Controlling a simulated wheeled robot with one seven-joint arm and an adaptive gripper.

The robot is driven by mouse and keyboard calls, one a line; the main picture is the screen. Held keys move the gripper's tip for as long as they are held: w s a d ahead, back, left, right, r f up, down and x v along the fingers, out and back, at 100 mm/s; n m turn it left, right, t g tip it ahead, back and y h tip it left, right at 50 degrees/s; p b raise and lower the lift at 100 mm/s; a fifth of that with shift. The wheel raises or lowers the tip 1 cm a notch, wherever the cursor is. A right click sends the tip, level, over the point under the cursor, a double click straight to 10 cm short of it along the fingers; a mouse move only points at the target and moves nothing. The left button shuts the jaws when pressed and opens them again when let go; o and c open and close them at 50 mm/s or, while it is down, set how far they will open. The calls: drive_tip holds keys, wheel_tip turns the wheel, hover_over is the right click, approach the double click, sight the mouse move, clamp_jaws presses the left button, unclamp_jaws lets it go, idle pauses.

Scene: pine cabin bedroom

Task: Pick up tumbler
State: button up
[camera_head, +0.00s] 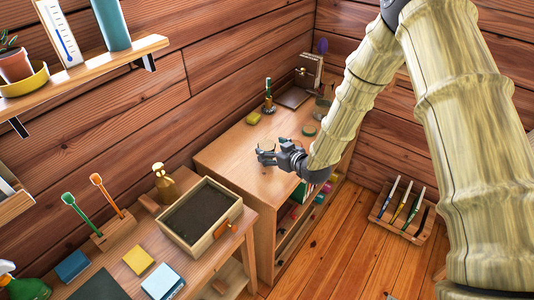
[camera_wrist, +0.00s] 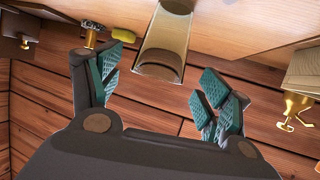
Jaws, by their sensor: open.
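The tumbler (camera_wrist: 166,42) is a clear, brownish glass in the wrist view, standing on the wooden top. It lies in the gap between my fingers and mostly beyond their tips. My gripper (camera_wrist: 158,88) is open, with teal pads on both sides of that gap and nothing clamped. In the head view my gripper (camera_head: 267,155) is low over the wooden cabinet top (camera_head: 230,155). A small glassy rim, seemingly the tumbler (camera_head: 267,146), shows at the fingers, which partly hide it. I cannot tell whether any finger touches it.
A yellow sponge-like block (camera_head: 253,118), a green round item (camera_head: 309,130) and a dark cup (camera_head: 322,108) stand further back. The cabinet top left of my gripper is clear.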

sight(263, 146)
drive_tip(key=shift+p+x, duration=0.6)
drive_tip(key=shift+x, duration=1.35)
drive_tip(key=c, duration=1.2)
